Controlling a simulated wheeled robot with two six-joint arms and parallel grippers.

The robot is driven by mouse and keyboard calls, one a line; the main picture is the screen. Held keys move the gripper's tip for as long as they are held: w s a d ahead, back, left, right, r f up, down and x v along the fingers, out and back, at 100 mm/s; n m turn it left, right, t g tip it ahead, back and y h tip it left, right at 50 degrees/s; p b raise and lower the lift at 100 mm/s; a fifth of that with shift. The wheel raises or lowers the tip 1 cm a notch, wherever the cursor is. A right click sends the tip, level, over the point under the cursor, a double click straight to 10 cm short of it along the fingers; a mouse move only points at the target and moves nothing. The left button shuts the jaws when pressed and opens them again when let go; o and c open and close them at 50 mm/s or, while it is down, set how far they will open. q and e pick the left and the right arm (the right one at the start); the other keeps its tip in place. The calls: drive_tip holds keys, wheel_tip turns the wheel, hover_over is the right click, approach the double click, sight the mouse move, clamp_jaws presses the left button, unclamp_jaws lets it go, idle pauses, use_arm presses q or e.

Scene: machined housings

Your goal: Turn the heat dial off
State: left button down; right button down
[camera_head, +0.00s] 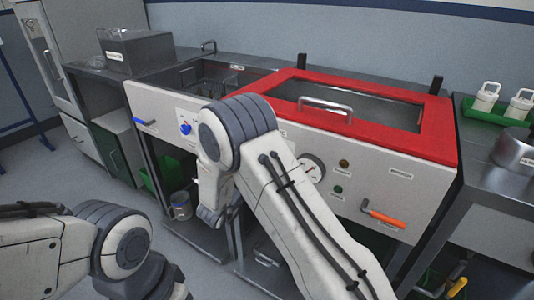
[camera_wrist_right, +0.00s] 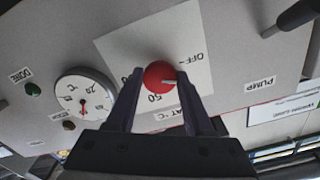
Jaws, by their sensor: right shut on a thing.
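The heat dial (camera_wrist_right: 158,73) is a round red knob on a pale square plate (camera_wrist_right: 120,47) marked OFF, 50 and °C. In the right wrist view, my right gripper (camera_wrist_right: 160,78) has its two dark fingers on either side of the knob and is shut on it. A pale pointer mark on the knob points toward the right of the picture, below the OFF lettering. In the head view, my right arm hides the dial and the right gripper. My left arm shows at lower left, but its gripper is out of view.
A round gauge (camera_head: 311,168) sits on the same front panel, with an orange-handled lever (camera_head: 384,217) further right. A blue knob (camera_head: 186,129) is on the left panel. A red-framed lid (camera_head: 437,135) covers the tank above. The grey floor at left is clear.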

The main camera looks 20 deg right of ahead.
drive_tip(key=shift+a+n+p, duration=0.1)
drive_tip(key=shift+n+p, duration=1.9)
drive_tip(key=shift+n, duration=0.5)
drive_tip(key=shift+c, duration=1.4)
unclamp_jaws()
drive_tip(key=v, duration=1)
